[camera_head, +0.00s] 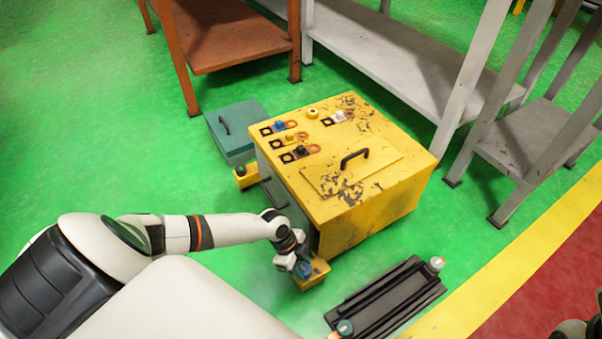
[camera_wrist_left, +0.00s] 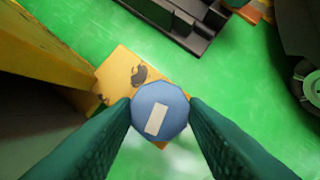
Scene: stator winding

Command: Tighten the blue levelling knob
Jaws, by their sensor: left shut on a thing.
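The blue levelling knob (camera_wrist_left: 160,112) is a many-sided blue disc with a pale rectangular mark on top. It sits on a yellow foot block (camera_wrist_left: 122,72) at the lower front corner of the yellow cabinet (camera_head: 350,160). My left gripper (camera_wrist_left: 160,108) is shut on the knob, one green fingertip on each side of it. In the head view my left gripper (camera_head: 302,270) reaches down to the knob, which is mostly hidden there.
A black tray or rail (camera_head: 388,298) lies on the green floor right of the foot. A teal box (camera_head: 236,130) stands behind the cabinet's left side. An orange table (camera_head: 230,45) and grey benches (camera_head: 400,60) stand behind.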

